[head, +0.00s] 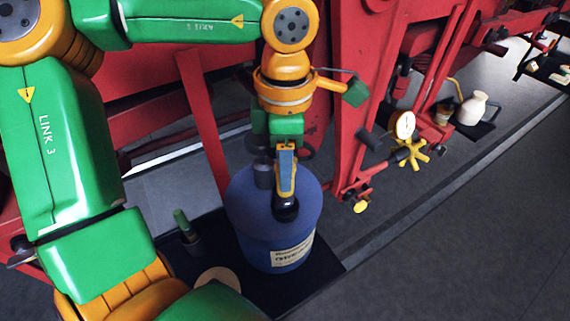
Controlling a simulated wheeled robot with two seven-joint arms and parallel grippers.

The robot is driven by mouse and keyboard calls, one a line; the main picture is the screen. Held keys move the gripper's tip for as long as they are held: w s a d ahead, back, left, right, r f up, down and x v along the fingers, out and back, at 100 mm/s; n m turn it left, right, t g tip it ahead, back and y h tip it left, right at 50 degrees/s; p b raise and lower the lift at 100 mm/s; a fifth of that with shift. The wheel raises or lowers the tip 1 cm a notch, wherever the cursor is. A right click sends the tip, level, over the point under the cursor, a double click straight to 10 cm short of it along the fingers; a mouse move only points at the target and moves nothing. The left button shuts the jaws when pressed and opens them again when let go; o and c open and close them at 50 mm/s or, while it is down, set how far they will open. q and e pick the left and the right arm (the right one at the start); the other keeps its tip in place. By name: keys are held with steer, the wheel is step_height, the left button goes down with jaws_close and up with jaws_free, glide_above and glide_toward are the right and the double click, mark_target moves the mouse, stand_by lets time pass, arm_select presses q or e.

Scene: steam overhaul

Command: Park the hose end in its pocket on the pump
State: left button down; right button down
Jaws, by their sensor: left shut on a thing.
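My left gripper (286,178) points down over the blue drum (270,245), which has a pale label on its front. It is shut on a dark, rounded piece (286,209), which looks like the hose end and shows just below the fingers, in front of the drum's top. The fingers hide part of it. A dark upright cylinder (263,173), perhaps part of the pump, stands at the drum's top, just left of the fingers. I cannot make out the pocket or the run of the hose. My right gripper is not in view.
The drum stands on a black mat (325,268). A small green-topped item (182,222) and a beige disc (218,276) are left of it. Red framework (365,90) rises close behind. A gauge (404,125), yellow handwheel (412,153) and white jug (473,108) are rightward. The right floor is clear.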

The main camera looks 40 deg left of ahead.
arm_select(q)
steer(key=shift+f, duration=0.1)
steer(key=shift+f+b, duration=1.5)
steer(key=shift+b, duration=0.1)
steer(key=shift+c, duration=1.9)
jaws_free()
step_height(320, 180, up, 6)
steer(key=shift+r, duration=0.1)
steer(key=shift+s+d+r, duration=0.1)
steer(key=shift+r, duration=0.4)
